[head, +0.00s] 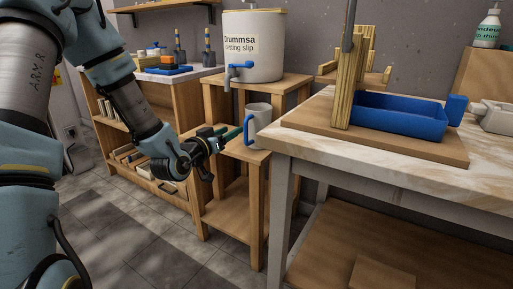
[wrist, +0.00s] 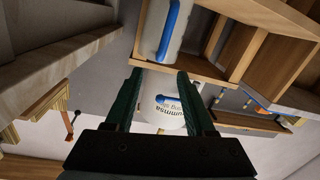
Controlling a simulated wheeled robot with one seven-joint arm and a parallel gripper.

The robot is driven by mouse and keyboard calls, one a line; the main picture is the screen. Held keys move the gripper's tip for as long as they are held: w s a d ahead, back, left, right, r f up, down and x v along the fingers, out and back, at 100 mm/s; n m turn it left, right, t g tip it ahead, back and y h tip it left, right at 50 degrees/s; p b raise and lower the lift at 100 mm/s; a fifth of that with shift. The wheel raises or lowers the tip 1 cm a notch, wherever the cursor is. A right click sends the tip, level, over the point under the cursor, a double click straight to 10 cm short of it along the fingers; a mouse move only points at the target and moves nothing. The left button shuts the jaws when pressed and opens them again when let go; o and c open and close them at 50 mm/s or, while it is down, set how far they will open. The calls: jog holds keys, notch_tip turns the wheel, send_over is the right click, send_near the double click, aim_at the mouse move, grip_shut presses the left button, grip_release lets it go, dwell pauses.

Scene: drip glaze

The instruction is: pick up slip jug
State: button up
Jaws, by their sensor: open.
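The slip jug (head: 263,114) is pale grey with a blue handle on its left side. It stands upright on the lower front step of a wooden stand, below the casting slip drum. In the wrist view the jug (wrist: 152,42) is at the top, partly cut off by the frame edge, with its blue handle facing the camera. My gripper (head: 232,134) is just left of the handle, and its dark green fingers point toward the jug. In the wrist view my gripper (wrist: 160,72) is open, with nothing held between its fingers; the jug appears beyond their tips.
The white slip drum (head: 254,50) with a blue tap stands behind and above the jug on the wooden stand (head: 229,158). A marble-topped table (head: 290,142) is close on the right, holding a blue tray (head: 400,117). A shelf unit (head: 165,95) stands behind left.

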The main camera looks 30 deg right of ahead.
aim_at(245, 121)
jog(key=shift+r+x, duration=0.15)
jog(key=shift+x, duration=2.65)
jog(key=shift+r+x, duration=0.15)
jog(key=shift+x, duration=2.65)
grip_shut()
